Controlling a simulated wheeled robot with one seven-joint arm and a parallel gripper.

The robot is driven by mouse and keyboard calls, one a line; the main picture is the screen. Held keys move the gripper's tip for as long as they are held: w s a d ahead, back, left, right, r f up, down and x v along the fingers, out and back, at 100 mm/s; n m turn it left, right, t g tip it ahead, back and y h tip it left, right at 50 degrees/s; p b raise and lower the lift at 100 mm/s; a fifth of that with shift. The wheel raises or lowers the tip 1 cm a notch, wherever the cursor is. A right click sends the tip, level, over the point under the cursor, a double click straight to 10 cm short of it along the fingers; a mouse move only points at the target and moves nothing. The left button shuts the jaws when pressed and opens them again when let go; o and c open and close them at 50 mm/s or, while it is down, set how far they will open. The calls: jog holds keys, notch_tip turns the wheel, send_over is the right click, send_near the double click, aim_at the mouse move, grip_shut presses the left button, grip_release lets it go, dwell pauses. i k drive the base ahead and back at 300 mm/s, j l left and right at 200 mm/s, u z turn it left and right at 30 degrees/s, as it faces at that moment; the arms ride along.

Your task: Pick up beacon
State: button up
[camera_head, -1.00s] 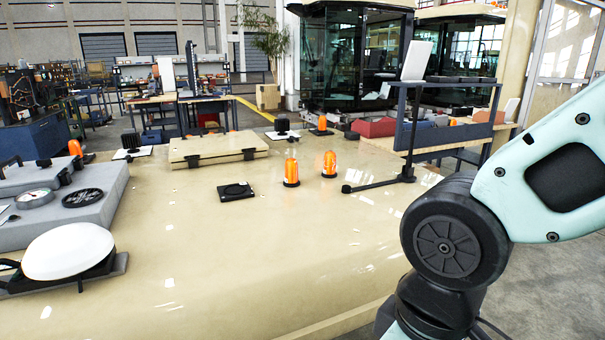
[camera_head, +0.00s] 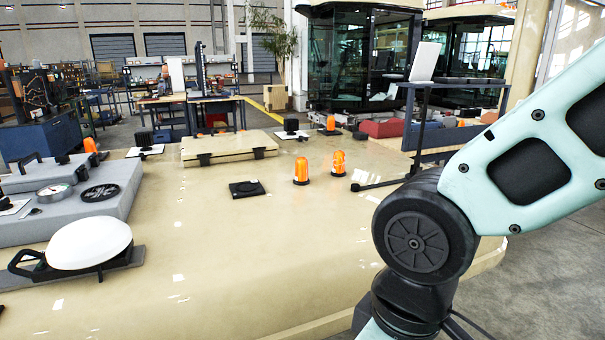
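Two orange beacons on dark bases stand upright near the middle of the beige surface (camera_head: 215,240). The left beacon (camera_head: 301,171) and the right beacon (camera_head: 338,163) are a small gap apart. Another orange beacon (camera_head: 331,123) stands farther back on a dark plate. A further orange beacon (camera_head: 90,146) shows at the far left, partly hidden behind grey casing. My arm shows at the right, apart from the beacons. My gripper is outside the picture.
A flat black square part (camera_head: 247,188) lies left of the two central beacons. A beige hatch (camera_head: 229,149) is behind it. A white dome lamp (camera_head: 88,243) and grey casing (camera_head: 75,204) are at left. A black rod (camera_head: 375,185) lies right of the beacons. The front middle is clear.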

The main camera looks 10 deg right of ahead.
aim_at(301, 165)
jog(key=i+u, duration=0.2)
jog(key=i, duration=0.35)
jog(key=i+l+u, duration=0.15)
jog(key=i, duration=0.45)
